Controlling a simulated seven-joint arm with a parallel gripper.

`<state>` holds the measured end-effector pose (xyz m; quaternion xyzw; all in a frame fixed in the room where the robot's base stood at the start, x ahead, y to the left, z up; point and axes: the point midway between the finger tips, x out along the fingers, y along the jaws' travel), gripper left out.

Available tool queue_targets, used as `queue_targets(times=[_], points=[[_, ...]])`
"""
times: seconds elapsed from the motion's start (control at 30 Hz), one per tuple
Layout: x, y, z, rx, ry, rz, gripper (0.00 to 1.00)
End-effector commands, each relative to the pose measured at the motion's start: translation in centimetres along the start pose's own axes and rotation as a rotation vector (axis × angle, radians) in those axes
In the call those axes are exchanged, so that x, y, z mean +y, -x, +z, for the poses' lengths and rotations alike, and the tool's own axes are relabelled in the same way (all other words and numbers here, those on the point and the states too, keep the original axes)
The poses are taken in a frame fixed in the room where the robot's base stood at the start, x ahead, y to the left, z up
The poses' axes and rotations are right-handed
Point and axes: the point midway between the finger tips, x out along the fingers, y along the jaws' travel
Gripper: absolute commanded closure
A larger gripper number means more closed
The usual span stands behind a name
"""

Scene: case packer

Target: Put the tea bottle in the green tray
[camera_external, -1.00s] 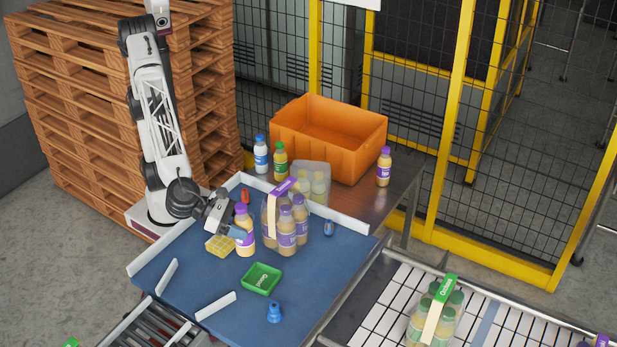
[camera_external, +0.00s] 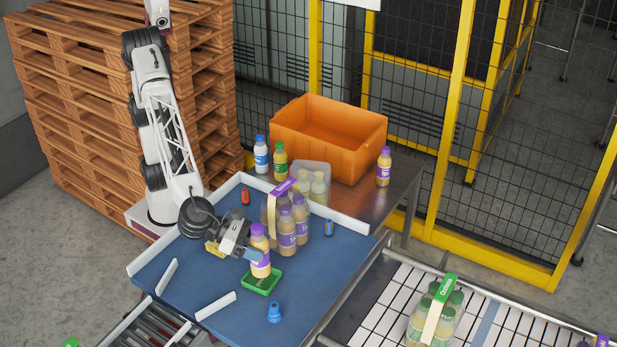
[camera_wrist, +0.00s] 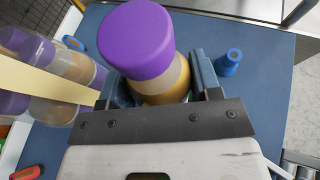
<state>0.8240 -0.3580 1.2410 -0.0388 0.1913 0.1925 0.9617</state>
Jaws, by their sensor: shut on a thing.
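The bottle with a purple cap and tan drink (camera_external: 260,265), which I take as the tea bottle, is held upright in my gripper (camera_external: 251,254). In the wrist view its purple cap (camera_wrist: 137,40) stands between the two blue fingers of my gripper (camera_wrist: 160,84), which is shut on the body. The small green tray (camera_external: 262,287) lies on the blue table right below the bottle. The bottle's base overlaps the tray's back part in the external view; I cannot tell whether it touches the tray floor. The bottle hides much of the tray.
A wrapped pack of purple-capped bottles (camera_external: 287,228) stands close behind, right of the held bottle. A yellow tray (camera_external: 212,249) is partly hidden by my gripper. A blue stopper-like piece (camera_external: 274,312) is in front of the green tray. An orange crate (camera_external: 340,150) stands at the back.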

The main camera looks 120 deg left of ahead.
Motion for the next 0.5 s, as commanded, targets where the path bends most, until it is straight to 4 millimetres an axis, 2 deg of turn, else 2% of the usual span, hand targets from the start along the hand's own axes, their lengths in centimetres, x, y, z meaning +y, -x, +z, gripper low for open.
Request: queue_targets(times=[0.23,0.5], points=[[0.0,-0.1,-0.3,0.0,-0.001,0.0,0.74],[0.0,-1.1,-2.7,0.0,-0.002,0.0,0.74]])
